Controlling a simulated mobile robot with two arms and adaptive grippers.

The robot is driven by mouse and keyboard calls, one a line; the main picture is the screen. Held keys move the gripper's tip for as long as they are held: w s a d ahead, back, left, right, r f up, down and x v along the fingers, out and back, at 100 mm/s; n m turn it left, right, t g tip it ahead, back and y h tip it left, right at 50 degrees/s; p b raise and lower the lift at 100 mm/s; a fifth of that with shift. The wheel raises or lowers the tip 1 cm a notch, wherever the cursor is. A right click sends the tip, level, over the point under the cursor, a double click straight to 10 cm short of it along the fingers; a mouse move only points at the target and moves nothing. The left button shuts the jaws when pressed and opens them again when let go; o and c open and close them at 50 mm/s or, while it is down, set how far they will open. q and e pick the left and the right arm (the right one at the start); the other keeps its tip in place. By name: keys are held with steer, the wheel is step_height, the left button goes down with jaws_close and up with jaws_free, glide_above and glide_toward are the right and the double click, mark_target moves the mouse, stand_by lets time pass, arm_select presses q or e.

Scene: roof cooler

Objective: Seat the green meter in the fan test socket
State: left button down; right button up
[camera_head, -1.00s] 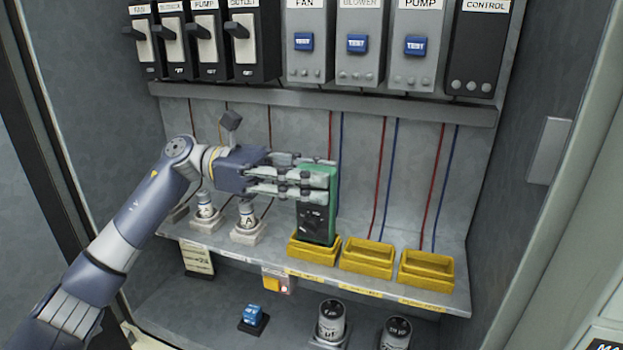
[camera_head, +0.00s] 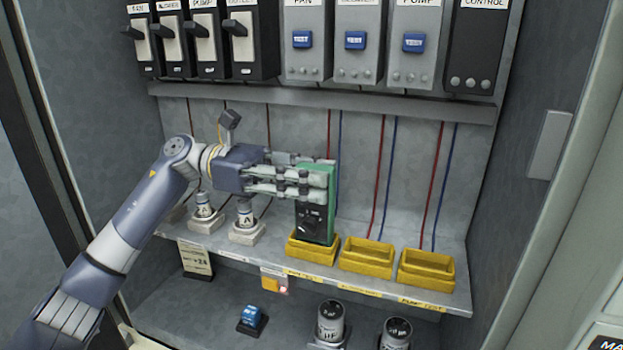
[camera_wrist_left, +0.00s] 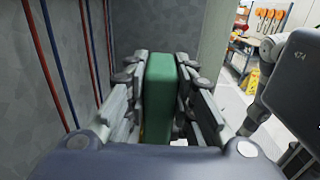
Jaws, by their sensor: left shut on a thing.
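The green meter (camera_head: 316,222) has a dark front face and stands upright at the leftmost yellow socket (camera_head: 304,252), below the FAN module. Its lower end is at the socket's opening; I cannot tell whether it rests fully on the bottom. My left gripper (camera_head: 318,182) reaches in from the left and is shut on the meter's upper part. In the left wrist view the green meter (camera_wrist_left: 160,88) is between the two fingers (camera_wrist_left: 160,100). My right gripper is not in view.
Two empty yellow sockets (camera_head: 367,258) (camera_head: 427,270) stand to the right on the shelf. White-based capped parts (camera_head: 246,225) stand left. Red and blue wires run down the back wall. Grey modules with blue TEST buttons (camera_head: 355,40) hang above. Cylinders (camera_head: 331,322) stand below.

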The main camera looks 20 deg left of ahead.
arm_select(q)
steer(key=shift+f+b, duration=0.15)
steer(key=shift+b, duration=0.2)
steer(key=c, duration=1.3)
jaws_free()
steer(key=a, duration=1.2)
steer(key=shift+w, duration=0.2)
